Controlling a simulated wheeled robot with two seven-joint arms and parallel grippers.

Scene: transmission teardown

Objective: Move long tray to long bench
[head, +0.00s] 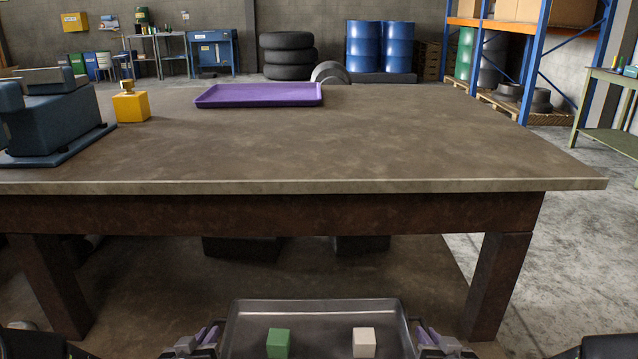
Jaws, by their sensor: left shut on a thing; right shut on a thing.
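A long grey metal tray (316,304) is at the bottom of the head view, in front of the bench and lower than its top. A green cube (278,343) and a white cube (364,342) lie in it. My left gripper (212,343) is shut on the tray's left end. My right gripper (422,343) is shut on its right end. The near part of the tray is cut off by the picture edge. The long bench (330,150) stands ahead, with a wide brown top.
A purple tray (259,95) lies at the bench's far side. A blue-grey vise (55,115) and a yellow block (131,105) stand at the left. The middle, front and right of the bench top are clear. A green table (610,140) stands far right.

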